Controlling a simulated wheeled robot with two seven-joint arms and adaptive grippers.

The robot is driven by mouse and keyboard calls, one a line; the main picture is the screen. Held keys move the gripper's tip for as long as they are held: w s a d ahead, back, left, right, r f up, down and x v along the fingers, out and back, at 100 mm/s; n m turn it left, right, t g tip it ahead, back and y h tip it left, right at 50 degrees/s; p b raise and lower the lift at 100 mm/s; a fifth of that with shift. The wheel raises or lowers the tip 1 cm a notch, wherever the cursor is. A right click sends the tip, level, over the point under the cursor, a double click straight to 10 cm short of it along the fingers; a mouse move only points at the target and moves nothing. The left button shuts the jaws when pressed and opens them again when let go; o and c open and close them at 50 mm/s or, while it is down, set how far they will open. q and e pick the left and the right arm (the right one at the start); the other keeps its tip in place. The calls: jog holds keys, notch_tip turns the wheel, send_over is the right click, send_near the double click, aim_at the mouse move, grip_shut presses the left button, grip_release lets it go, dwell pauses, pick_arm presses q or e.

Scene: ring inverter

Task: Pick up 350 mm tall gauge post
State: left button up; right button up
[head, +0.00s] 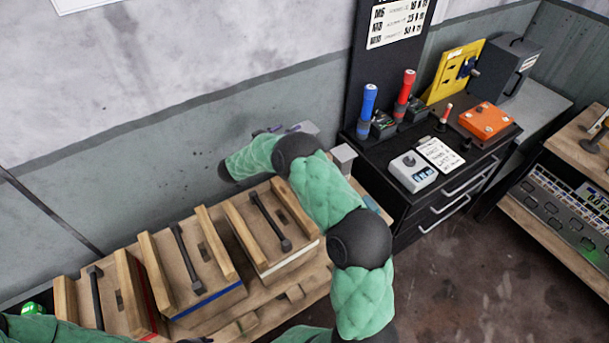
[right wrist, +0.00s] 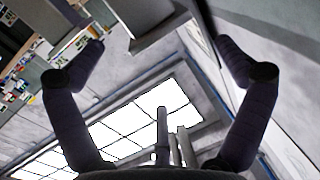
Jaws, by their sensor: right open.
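Two grey square-topped blocks show behind my right arm in the head view, one by the wall (head: 305,129) and one beside the dark cabinet (head: 343,155). Their lower parts are hidden, so I cannot tell their heights or which is the 350 mm gauge post. My right gripper (head: 275,129) is mostly hidden behind my green forearm, near the wall-side block. In the right wrist view the gripper (right wrist: 163,50) is open, fingers wide apart. A grey block-like shape (right wrist: 148,20) shows at the top between the fingertips, with nothing gripped. My left gripper is not in view.
Wooden trays with dark bars (head: 187,258) stand on a bench below my right arm. The black cabinet (head: 440,195) at right bears a blue-handled tool (head: 368,100), a red-handled tool (head: 405,88) and an orange box (head: 486,120). The wall is close behind the gripper.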

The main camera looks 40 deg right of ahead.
notch_tip(320, 180, down, 10)
jog(key=b, duration=0.9)
jog(key=d+b, duration=0.1)
jog(key=d, duration=0.6)
jog(key=shift+d+f, duration=0.3)
jog(key=shift+r, duration=0.15)
jog(key=c, duration=1.8)
